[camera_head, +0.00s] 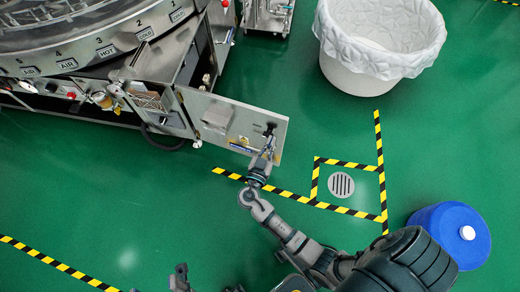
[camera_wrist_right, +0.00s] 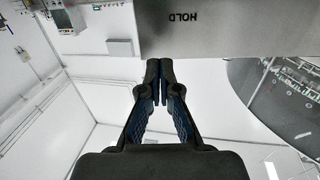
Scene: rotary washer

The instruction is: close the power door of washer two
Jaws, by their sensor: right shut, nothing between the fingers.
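The washer (camera_head: 100,45) is a round metal machine at the upper left, with numbered labels on its rim. A flat metal door (camera_head: 225,112) stands swung open from the cabinet below the rim. It has a boxy fitting, a yellow sticker and a dark latch near its outer end. My right gripper (camera_head: 269,142) is shut and empty, over or beside the door's outer end; contact cannot be told. In the right wrist view the shut fingers (camera_wrist_right: 158,72) point at the lower edge of a grey panel (camera_wrist_right: 220,30) marked HOLD, upside down. Dark parts, likely my left gripper (camera_head: 180,278), show at the bottom edge.
The open cabinet (camera_head: 155,98) shows pipes and valves inside, with a black hose below. A white lined bin (camera_head: 350,80) stands at the upper right. A blue drum (camera_head: 455,235) stands at the lower right. Striped tape and a drain (camera_head: 341,185) mark the otherwise clear green floor.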

